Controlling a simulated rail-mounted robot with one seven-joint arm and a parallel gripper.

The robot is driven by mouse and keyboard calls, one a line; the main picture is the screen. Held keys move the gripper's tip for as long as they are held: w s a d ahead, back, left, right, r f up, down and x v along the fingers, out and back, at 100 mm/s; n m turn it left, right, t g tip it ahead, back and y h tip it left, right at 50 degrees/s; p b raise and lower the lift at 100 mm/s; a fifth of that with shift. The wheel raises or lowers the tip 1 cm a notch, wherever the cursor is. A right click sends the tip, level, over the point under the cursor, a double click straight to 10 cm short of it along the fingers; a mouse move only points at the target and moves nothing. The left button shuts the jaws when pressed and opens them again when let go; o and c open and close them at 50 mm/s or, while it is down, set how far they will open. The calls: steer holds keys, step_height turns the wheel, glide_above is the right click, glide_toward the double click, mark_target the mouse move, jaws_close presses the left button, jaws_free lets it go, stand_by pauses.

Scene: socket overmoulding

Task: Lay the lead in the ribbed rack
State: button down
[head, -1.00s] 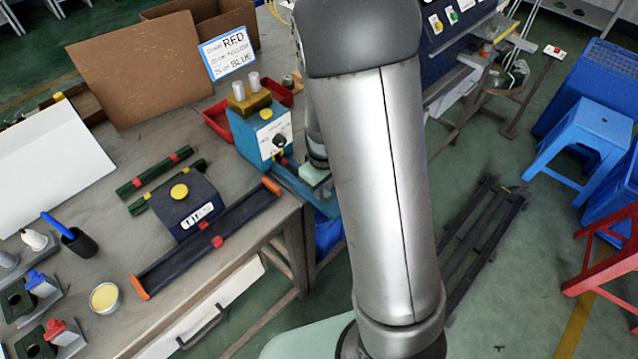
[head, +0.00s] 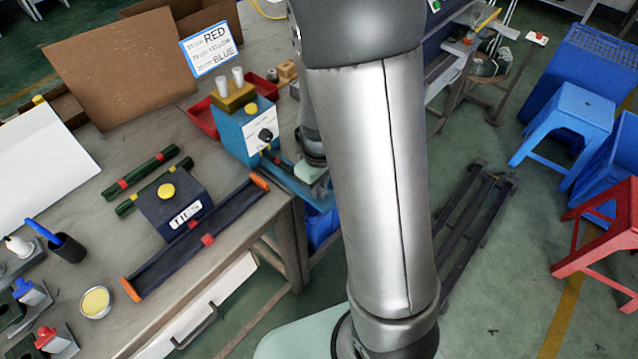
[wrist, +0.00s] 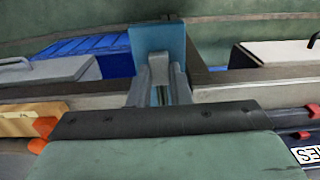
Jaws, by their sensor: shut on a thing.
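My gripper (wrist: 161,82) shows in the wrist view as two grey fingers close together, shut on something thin. I take this to be the lead, but hardly any of it shows. In the head view my arm covers the gripper; only my wrist shows beside the blue machine at the bench's right end. I cannot make out the ribbed rack for certain in either view.
The blue machine (head: 246,132) stands on the workbench (head: 110,240). A long dark trough (head: 165,264) with orange ends lies along the front edge, beside a dark box marked TIES (head: 176,212). Dark green bars (head: 148,172) lie behind. Stools (head: 567,122) stand on the floor at right.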

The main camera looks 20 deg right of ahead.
steer(key=shift+r+p, duration=1.6)
steer(key=shift+r, duration=0.75)
steer(key=shift+d, duration=0.1)
